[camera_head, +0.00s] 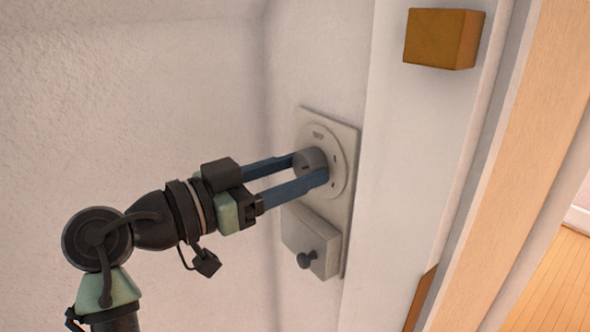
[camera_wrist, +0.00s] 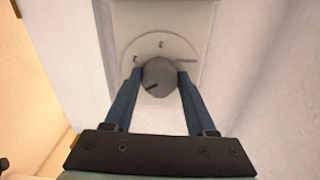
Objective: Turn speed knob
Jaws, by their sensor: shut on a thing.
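The speed knob (camera_head: 311,162) is a round grey knob on a pale wall panel (camera_head: 350,137), in the middle of a round dial plate with small dark marks. In the wrist view the knob (camera_wrist: 159,77) shows a dark pointer line toward its lower left. My gripper (camera_head: 308,168) has its two blue fingers on either side of the knob and is shut on it. In the wrist view the fingers of my gripper (camera_wrist: 160,80) flank the knob left and right. The fingers hide part of the dial plate in the head view.
Plain wall lies to the left.

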